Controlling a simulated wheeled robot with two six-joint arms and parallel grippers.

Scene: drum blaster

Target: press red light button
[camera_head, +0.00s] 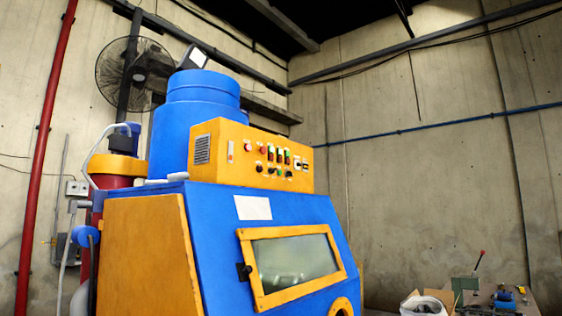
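A yellow control box (255,157) sits on top of the blue and yellow blasting machine (225,220), in the middle of the head view. Its front panel carries two small red round buttons or lights, a left one (248,147) and a right one (263,150). Several dark and green switches and small black knobs sit to their right and below. I cannot tell which red one is a light button. Neither of my grippers shows in this view.
The machine has a yellow-framed window (292,264) on its sloped front. A fan (135,72) hangs on the wall at the back left, beside a red pipe (45,150). A cluttered workbench (495,298) stands at the lower right. The space right of the machine looks open.

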